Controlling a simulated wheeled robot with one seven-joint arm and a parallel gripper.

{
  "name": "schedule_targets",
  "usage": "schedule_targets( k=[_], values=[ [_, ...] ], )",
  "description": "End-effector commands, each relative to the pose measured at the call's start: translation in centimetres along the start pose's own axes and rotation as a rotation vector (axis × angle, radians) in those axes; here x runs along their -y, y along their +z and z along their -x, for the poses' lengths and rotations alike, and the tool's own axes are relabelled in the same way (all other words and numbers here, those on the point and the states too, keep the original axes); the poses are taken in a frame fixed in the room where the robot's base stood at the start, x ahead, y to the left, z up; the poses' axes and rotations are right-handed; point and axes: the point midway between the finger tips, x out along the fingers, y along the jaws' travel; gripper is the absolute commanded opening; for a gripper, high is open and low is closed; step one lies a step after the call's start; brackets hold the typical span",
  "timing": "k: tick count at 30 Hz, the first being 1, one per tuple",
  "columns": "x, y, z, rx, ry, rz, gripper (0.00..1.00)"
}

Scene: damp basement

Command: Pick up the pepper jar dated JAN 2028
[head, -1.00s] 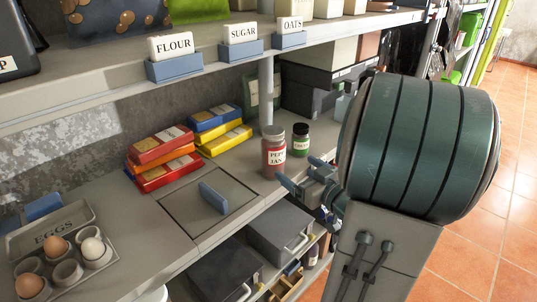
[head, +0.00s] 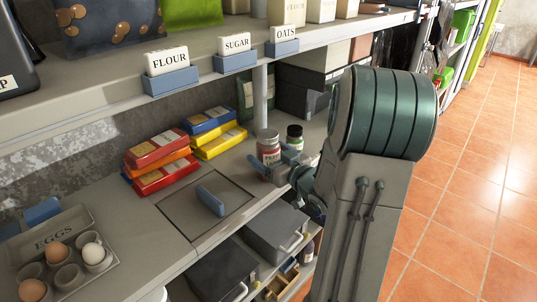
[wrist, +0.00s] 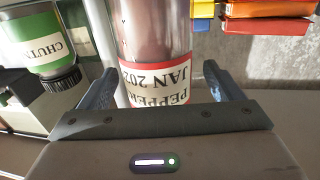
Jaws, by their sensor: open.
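My gripper (head: 272,163) is open at the jar. In the wrist view the two blue fingers of my gripper (wrist: 156,87) stand on either side of the jar's label, with a gap at each side. The fingers partly hide the jar's lower part in the head view.
A post (head: 260,96) rises close behind. Stacked coloured boxes (head: 215,133) lie to the left. A shelf (head: 205,82) overhangs the counter.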

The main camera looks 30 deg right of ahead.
Motion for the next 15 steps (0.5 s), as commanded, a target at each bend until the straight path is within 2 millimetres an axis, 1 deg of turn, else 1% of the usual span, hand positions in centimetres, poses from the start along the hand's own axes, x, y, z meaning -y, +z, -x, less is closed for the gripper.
schedule_targets(
  k=[1, 3, 6, 9, 14, 15],
  values=[
    [-0.1, -0.2, -0.9, 0.000, -0.004, -0.001, 0.87],
    [-0.1, -0.2, -1.9, -0.001, -0.003, 0.000, 0.87],
    [-0.1, -0.1, -2.9, 0.000, -0.002, -0.001, 0.87],
    [-0.2, -0.1, -3.2, -0.001, -0.001, 0.000, 0.87],
    [-0.2, -0.1, -3.2, -0.001, 0.000, 0.001, 0.87],
    [-0.2, -0.1, -3.2, -0.001, 0.000, 0.001, 0.81]
  ],
)
